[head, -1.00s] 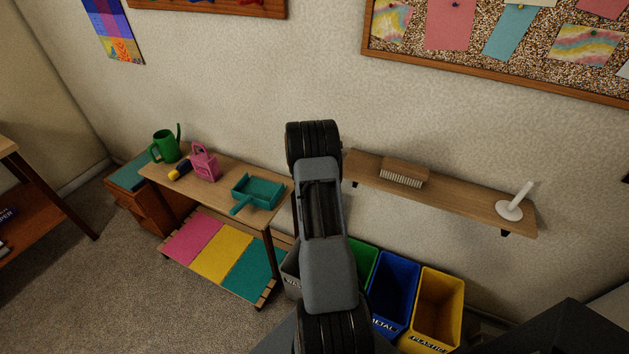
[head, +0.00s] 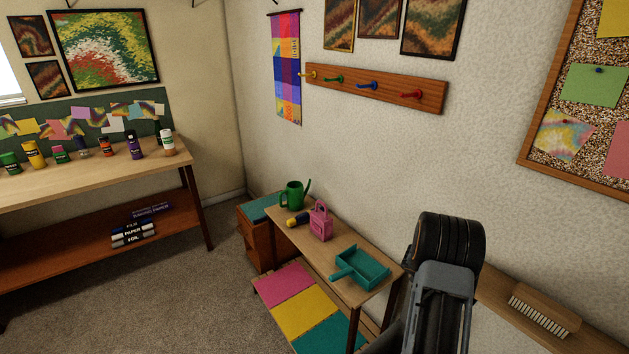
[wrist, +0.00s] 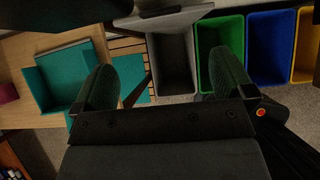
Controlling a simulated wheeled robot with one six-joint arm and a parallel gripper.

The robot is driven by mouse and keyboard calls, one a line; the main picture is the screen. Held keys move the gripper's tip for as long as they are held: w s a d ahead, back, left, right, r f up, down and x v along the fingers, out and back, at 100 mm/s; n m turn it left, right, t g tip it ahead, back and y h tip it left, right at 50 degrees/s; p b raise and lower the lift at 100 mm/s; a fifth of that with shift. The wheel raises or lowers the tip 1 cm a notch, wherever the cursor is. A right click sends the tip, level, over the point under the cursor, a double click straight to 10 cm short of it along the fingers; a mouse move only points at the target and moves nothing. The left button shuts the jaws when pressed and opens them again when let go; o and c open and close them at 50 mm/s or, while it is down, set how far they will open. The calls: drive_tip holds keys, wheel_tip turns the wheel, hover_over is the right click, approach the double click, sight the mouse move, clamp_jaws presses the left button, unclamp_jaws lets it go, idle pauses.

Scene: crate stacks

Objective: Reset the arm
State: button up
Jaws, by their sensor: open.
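My gripper (wrist: 168,85) shows in the wrist view with its two dark fingers spread apart and nothing between them. Beyond the fingers are a grey bin (wrist: 172,62) and a green bin (wrist: 221,45). In the head view my arm rises at the lower right, in front of the wall and beside the small table; the gripper itself cannot be made out there.
A wall shelf (head: 500,310) with a brush (head: 541,315) is right of my arm. Carpet (head: 180,300) is clear at left.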

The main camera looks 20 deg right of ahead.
drive_tip(key=s+a+m+g, duration=0.25)
drive_tip(key=s+m, duration=0.25)
drive_tip(key=m, duration=0.4)
drive_tip(key=s+a+r+m+t+y, duration=0.1)
drive_tip(key=s+a+r+m+y, duration=0.1)
drive_tip(key=a+r, duration=0.5)
drive_tip(key=s+a+r+m+t+y, duration=0.1)
drive_tip(key=s+a+r+m, duration=0.4)
drive_tip(key=a, duration=1.1)
drive_tip(key=s+a+r+m+t+y, duration=0.1)
drive_tip(key=s+a+r+m+y, duration=0.3)
drive_tip(key=a+r, duration=0.7)
drive_tip(key=shift+a+r+m+t+p, duration=0.2)
drive_tip(key=shift+a+m+t+p, duration=0.3)
drive_tip(key=shift+m, duration=0.3)
drive_tip(key=shift+s, duration=0.1)
drive_tip(key=shift+c, duration=0.4)
